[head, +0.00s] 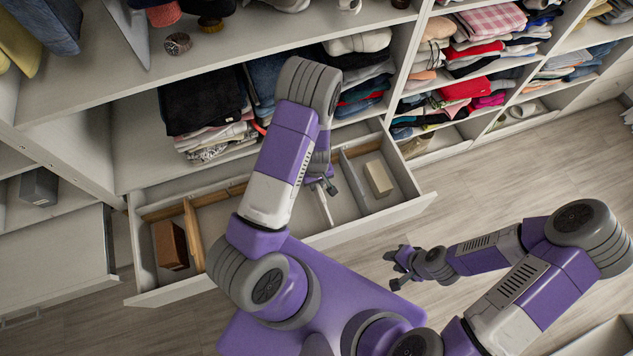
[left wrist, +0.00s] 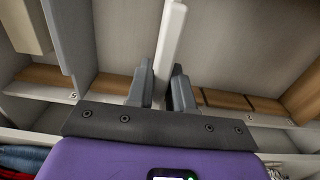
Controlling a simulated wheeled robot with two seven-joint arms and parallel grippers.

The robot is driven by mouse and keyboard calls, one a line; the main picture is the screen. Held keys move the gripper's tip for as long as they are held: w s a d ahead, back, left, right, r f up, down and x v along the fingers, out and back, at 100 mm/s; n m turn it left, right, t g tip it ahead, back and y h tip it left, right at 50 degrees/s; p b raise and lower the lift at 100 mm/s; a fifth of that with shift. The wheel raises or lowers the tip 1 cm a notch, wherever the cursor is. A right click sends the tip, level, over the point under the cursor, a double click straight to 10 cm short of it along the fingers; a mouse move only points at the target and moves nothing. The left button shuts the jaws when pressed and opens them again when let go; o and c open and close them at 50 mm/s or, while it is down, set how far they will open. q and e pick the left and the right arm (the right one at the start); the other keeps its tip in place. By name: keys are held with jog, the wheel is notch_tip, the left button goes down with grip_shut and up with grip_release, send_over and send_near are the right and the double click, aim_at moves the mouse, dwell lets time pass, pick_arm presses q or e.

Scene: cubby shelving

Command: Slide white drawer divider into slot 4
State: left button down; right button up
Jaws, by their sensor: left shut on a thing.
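The white drawer divider (head: 325,207) is a thin white panel inside the open drawer (head: 372,222). My left gripper (head: 323,183) is shut on it. In the left wrist view the divider (left wrist: 171,45) stands up between the two fingers of my left gripper (left wrist: 166,88). A wooden slotted rail (left wrist: 228,100) runs along one drawer wall, with gaps between its blocks. Whether the divider's edge sits in a gap is hidden by the fingers. My right gripper (head: 393,269) is open and empty, outside the drawer above the floor.
A grey divider (head: 353,181) and a cream box (head: 378,179) are in the drawer's right part. A wooden divider (head: 194,236) and a brown box (head: 170,245) are in its left part. Folded clothes (head: 204,103) fill the shelf above. The floor (head: 480,190) at right is clear.

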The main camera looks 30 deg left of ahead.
pick_arm(q)
jog(key=shift+f+b, duration=3.35)
jog(key=shift+f, duration=0.7)
jog(key=c, duration=0.9)
grip_release()
jog(key=shift+r+p, duration=1.15)
jog(key=shift+r, duration=2.65)
